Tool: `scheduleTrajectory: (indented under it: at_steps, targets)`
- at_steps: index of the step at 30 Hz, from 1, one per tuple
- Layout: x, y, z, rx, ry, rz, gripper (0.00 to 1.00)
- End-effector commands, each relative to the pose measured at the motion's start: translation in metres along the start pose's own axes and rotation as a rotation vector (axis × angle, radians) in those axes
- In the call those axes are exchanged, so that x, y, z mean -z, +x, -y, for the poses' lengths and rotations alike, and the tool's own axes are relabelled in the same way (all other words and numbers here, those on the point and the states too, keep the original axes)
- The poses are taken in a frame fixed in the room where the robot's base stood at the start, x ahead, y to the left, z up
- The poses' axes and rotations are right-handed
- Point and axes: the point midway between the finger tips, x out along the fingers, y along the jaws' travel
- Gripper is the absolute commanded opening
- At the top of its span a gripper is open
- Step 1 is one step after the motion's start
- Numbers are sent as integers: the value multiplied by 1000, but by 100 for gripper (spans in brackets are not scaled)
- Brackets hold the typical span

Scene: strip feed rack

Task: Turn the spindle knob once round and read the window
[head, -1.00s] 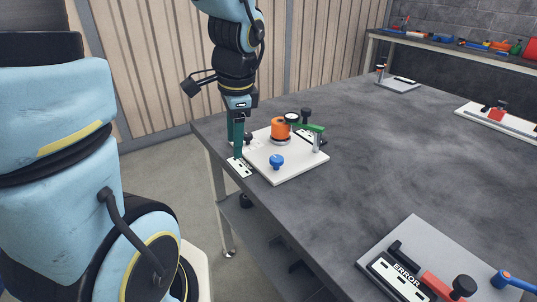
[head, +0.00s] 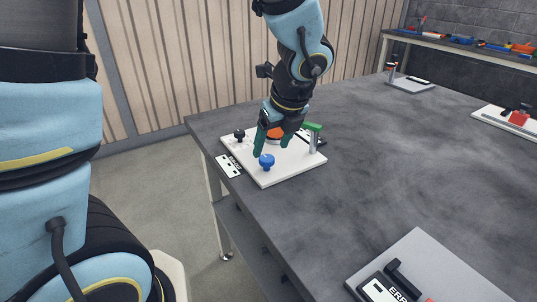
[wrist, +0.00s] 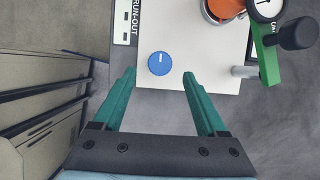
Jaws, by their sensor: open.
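The blue knob (head: 267,160) stands near the front corner of a white board (head: 296,172) on the dark table. In the wrist view the blue knob (wrist: 160,64) has a white mark pointing to the top of the picture. My gripper (head: 271,147) is open and empty, just above the knob. In the wrist view my gripper's fingertips (wrist: 159,75) stand either side of the knob's near edge, apart from it. A card (head: 229,166) with white windows lies along the board's left edge. It reads RUN-OUT in the wrist view (wrist: 125,22); no window reading is legible.
A black knob (head: 239,135) is at the board's back left. A grey board (head: 420,262) is at front right; the middle table is clear.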

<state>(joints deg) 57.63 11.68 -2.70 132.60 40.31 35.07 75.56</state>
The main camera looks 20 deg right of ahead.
Motion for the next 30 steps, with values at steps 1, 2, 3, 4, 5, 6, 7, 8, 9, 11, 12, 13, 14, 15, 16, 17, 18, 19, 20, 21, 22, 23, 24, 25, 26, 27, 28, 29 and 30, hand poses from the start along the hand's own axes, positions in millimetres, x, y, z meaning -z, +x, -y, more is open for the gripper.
scheduleTrajectory:
  at_steps: [1,2,3,4,5,6,7,8,9,11,12,13,14,15,16,17,18,19,20,21,22,23,24,25,26,27,28,29,30]
  targets:
    - [1,11,-1,-4,0,-1,75]
    - [1,15,-1,-4,0,-2,75]
    - [1,21,-1,-3,1,-1,75]
    - [1,24,0,-2,0,-1,75]
    - [1,28,0,-2,-1,-1,75]
    - [0,31,0,-2,-1,0,75]
    - [0,34,0,-2,-1,0,75]
    - [0,35,0,-1,-1,0,75]
    - [0,37,0,0,-1,-1,75]
    - [0,39,0,0,-2,-1,75]
    - [0,40,0,0,-2,-1,75]
    - [0,40,0,0,-2,-1,75]
    - [0,40,0,0,-2,-1,75]
    - [0,40,0,0,-2,0,75]
    - [0,40,0,0,-2,0,75]
    - [0,40,0,0,-2,0,75]
    - [0,40,0,0,-2,0,75]
    - [0,40,0,0,-2,0,75]
    - [0,40,0,0,-2,0,71]
    - [0,40,0,0,-3,0,67]
    - [0,40,0,0,-3,0,64]
    - [0,40,0,0,-3,0,60]
    - [0,40,0,0,-3,0,56]
    - [0,40,0,0,-3,0,52]
    - [0,40,0,0,-3,0,49]
    - [0,40,0,0,-3,0,44]
    - [0,40,0,0,-3,0,41]
    - [0,40,0,0,-3,0,38]
    - [0,40,0,0,-3,0,33]
